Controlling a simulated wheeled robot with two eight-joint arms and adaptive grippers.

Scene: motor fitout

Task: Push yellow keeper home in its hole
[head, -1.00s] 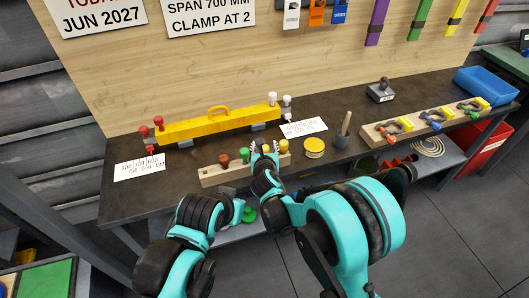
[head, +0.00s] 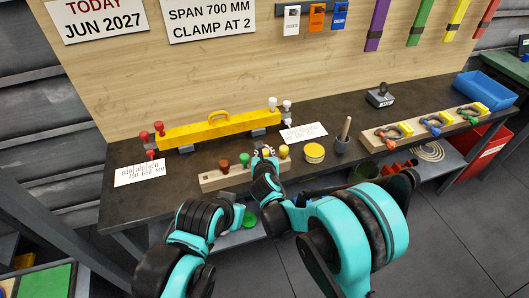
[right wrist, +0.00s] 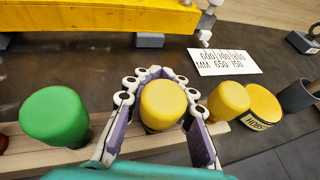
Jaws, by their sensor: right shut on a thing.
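The yellow keeper (right wrist: 163,103) shows its rounded yellow knob between the fingers of my right gripper (right wrist: 151,90) in the right wrist view. The fingers are shut around the knob, one on each side. In the head view my right gripper (head: 264,151) is over the wooden rack (head: 211,183), between a green knob (head: 245,159) and another yellow knob (head: 284,151). The keeper's lower part and its hole are hidden, so I cannot tell how deep it sits. My left arm is low in the head view; its gripper's fingers do not show.
A brown knob (head: 224,164) stands at the rack's left. A yellow tin (head: 314,152) and a grey mortar (head: 342,145) stand to its right. A yellow beam (head: 200,131) lies behind, with a card (head: 303,132) beside it. Bare bench lies between beam and rack.

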